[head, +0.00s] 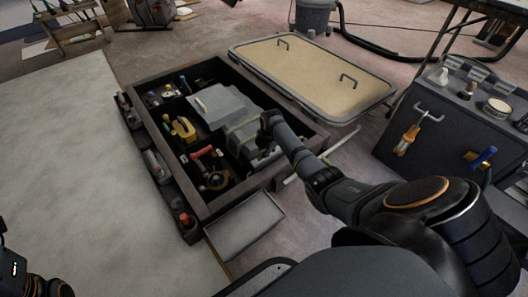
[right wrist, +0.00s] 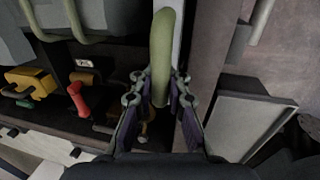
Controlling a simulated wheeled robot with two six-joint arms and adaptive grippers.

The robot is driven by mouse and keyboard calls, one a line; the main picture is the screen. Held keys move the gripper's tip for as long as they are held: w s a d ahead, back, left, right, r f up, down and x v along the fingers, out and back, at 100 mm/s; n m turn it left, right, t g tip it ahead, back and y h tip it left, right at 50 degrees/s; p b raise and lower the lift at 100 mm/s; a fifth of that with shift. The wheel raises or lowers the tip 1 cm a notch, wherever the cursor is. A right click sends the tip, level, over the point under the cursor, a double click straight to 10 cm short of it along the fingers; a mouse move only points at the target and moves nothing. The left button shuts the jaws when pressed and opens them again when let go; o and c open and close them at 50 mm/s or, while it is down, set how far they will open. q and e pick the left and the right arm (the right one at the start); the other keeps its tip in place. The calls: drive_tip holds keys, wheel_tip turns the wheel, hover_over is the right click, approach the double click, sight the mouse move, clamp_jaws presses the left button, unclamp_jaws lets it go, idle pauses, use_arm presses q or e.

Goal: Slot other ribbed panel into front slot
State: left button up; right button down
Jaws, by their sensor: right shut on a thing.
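My right gripper (right wrist: 160,92) is shut on a curved green handle (right wrist: 162,50) in the right wrist view. A thin pale edge shows behind this handle, but the panel it may belong to is mostly hidden. In the head view my right arm reaches over the right part of the dark open box (head: 245,196), and its gripper is hard to make out there. Grey panels (head: 222,104) lie in the box left of my right wrist. Their ribs and the front slot cannot be made out clearly.
The box also holds a yellow tool (head: 183,128) and a red-handled tool (head: 202,152). A pale tray (head: 245,222) stands at its near side. A large lid-like panel with two handles (head: 312,75) lies behind. A dark cabinet (head: 445,130) stands at right.

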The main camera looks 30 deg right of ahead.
sight(265, 163)
drive_tip(key=shift+f+b, duration=2.1)
drive_tip(key=shift+f, duration=0.9)
drive_tip(key=shift+f+b, duration=0.45)
drive_tip(key=shift+f, duration=0.15)
drive_tip(key=c, duration=1.3)
unclamp_jaws()
drive_tip(key=shift+s, duration=0.1)
drive_tip(key=shift+o, duration=0.4)
drive_tip(key=shift+f, duration=0.1)
drive_tip(key=shift+s, duration=0.15)
wheel_tip(265, 163, up, 12)
drive_tip(key=s, duration=0.1)
drive_tip(key=shift+s, duration=0.3)
